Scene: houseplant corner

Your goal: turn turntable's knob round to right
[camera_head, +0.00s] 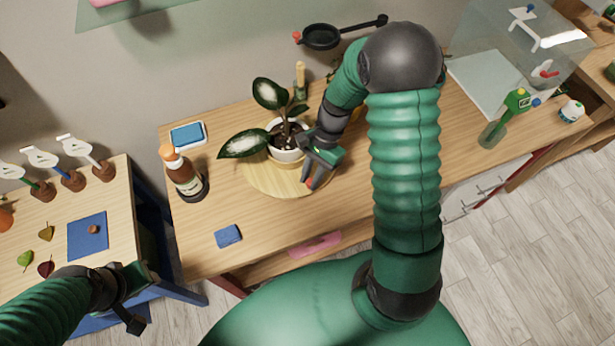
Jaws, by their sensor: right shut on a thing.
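The turntable (258,183) is a round, light wooden disc on the wooden table. A white pot (286,155) with a leafy plant (270,95) stands on it. My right gripper (313,177) reaches down to the disc's right side and is shut on the knob (309,183), a small red piece at its fingertips. The fingers hide most of the knob. My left gripper (135,298) is at the lower left, away from the turntable, by the side table; its jaws are too unclear to read.
A brown bottle (183,175) with an orange cap stands left of the turntable. A blue sponge (228,236) lies in front, a blue tray (188,135) behind. A green spray bottle (505,120) and glass case (510,50) are at the right. The table's front middle is mostly clear.

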